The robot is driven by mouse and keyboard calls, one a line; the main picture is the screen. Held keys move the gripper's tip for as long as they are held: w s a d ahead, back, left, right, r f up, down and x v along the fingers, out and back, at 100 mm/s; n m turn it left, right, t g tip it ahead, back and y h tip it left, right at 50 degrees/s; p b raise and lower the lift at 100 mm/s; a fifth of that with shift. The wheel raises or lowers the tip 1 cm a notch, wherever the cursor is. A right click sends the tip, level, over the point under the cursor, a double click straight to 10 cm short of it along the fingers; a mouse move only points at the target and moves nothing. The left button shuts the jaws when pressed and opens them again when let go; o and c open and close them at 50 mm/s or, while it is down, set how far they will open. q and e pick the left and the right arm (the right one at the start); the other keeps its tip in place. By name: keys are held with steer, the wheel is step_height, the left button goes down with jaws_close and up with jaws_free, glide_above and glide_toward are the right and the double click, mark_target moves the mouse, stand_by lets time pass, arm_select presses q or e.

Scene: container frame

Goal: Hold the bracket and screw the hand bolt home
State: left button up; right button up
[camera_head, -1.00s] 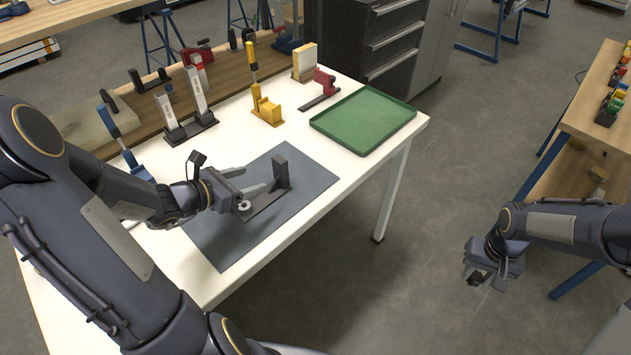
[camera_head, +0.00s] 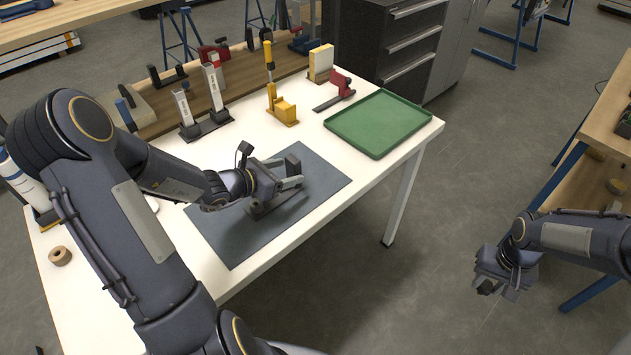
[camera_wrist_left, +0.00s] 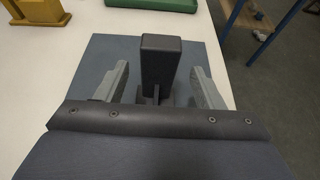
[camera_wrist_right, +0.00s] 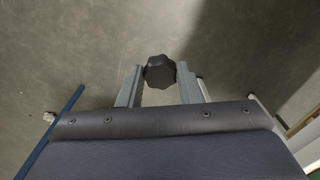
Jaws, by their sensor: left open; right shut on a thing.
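The dark bracket (camera_head: 293,162) stands on the blue-grey mat (camera_head: 240,245) on the white table, its upright plate at the far end. My left gripper (camera_head: 287,178) is open at the bracket. In the left wrist view the bracket's upright (camera_wrist_left: 160,62) rises between the two spread fingers, with gaps on both sides. The left gripper hides much of the bracket's base in the head view. My right gripper (camera_head: 497,290) hangs over the floor right of the table. In the right wrist view it is shut on the hand bolt, whose dark lobed knob (camera_wrist_right: 160,72) shows between the fingertips.
A green tray (camera_head: 425,128) lies at the table's right end. Yellow (camera_head: 284,112) and red (camera_head: 342,84) clamp-like tools and a grey twin-post fixture (camera_head: 187,112) stand along the back. A tape roll (camera_head: 60,256) lies at left. Open floor separates the table from the right workbench (camera_head: 590,170).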

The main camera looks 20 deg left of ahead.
mark_target(289, 165)
arm_select(q)
steer(key=x, duration=0.4)
steer(key=shift+w, duration=0.15)
arm_select(e)
steer(key=shift+r, duration=0.15)
arm_select(q)
steer(key=shift+r, duration=0.1)
jaws_close()
steer(key=shift+r, duration=0.1)
steer(key=shift+r, duration=0.6)
arm_select(e)
steer(key=shift+r+p, duration=0.55)
steer(key=shift+p, duration=0.1)
arm_select(q)
steer(key=s+a+r, duration=0.1)
steer(key=s+r, duration=1)
steer(key=s, duration=0.3)
steer(key=shift+a+r+p, duration=0.3)
steer(key=shift+a, duration=0.1)
arm_select(e)
steer(key=shift+r, duration=0.3)
